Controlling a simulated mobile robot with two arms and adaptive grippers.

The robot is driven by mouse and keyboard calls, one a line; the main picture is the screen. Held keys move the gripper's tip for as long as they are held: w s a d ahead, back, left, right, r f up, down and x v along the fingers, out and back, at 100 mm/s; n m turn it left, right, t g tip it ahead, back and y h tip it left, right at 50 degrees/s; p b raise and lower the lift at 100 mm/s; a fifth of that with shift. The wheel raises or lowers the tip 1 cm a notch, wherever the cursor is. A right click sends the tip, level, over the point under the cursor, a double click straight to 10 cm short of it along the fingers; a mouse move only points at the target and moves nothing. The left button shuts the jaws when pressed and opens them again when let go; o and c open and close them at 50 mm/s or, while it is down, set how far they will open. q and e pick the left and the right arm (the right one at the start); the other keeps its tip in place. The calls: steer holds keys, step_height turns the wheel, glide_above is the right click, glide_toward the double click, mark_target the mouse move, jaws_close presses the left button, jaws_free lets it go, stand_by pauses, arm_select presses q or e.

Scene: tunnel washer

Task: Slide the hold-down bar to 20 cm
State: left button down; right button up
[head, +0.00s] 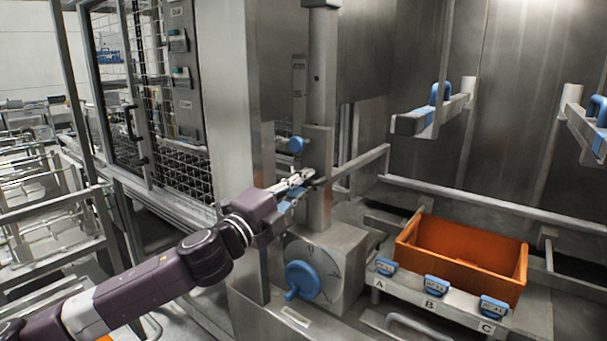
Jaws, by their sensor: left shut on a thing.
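A vertical steel post (322,75) stands at the middle of the head view. A sliding carriage (319,150) with a blue knob (296,145) sits on it. The hold-down bar (362,160) reaches from the carriage toward the back right, above the wash bay. My left gripper (303,188) is at the carriage's lower front and is shut on a part of the hold-down bar there. The fingers hide most of the gripped part. A scale is too small to read. My right gripper is out of view.
Below the post is a dial box with a blue hand crank (302,280). To the right are an orange crate (462,252) and blue-handled clamps marked A, B and C (437,285). More blue-handled arms (432,112) hang at upper right. A mesh cage (150,90) stands left.

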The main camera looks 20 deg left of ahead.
arm_select(q)
steer(key=shift+f+b, duration=0.6)
steer(key=shift+f, duration=0.95)
steer(key=c, duration=2)
jaws_free()
steer(key=shift+c, duration=0.2)
steer(key=v, duration=1.2)
steer(key=shift+r, duration=0.1)
